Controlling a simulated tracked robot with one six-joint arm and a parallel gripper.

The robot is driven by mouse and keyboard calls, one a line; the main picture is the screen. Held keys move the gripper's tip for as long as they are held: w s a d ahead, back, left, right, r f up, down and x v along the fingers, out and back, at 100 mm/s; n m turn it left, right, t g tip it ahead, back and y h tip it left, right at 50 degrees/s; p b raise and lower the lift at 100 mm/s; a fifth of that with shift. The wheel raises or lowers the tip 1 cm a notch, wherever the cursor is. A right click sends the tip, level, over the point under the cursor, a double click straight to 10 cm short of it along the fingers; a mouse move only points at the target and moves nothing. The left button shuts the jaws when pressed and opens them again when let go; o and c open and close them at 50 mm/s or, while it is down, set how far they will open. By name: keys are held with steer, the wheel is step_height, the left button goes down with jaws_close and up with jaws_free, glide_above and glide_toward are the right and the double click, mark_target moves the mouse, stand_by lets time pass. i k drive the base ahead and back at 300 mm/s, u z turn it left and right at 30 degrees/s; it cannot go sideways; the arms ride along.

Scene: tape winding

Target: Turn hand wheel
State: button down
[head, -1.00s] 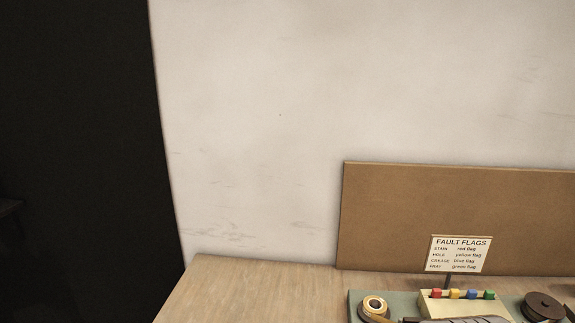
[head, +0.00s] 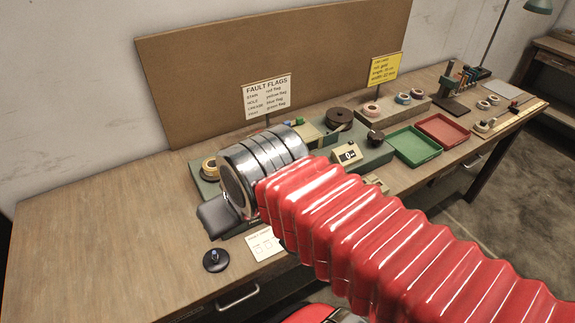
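I cannot be sure which part is the hand wheel. A black disc with a small upright peg (head: 216,260) is at the front left of the bench, and a dark round knob (head: 375,137) is by the front of the green winding machine (head: 365,158). A brown reel (head: 340,116) sits on the machine. My arm reaches over the machine's left part and hides much of it.
A fault flags sign (head: 266,92) and a yellow sign (head: 385,69) stand at the back. A gold-and-white roll (head: 210,168) is behind my wrist. Green (head: 414,146) and red (head: 442,130) trays are to the right. The bench's left side (head: 90,225) is clear.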

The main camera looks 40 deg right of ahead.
mark_target(376, 137)
steer(key=k, duration=0.9)
steer(key=z, duration=0.6)
steer(key=i, duration=0.85)
steer(key=z, duration=0.15)
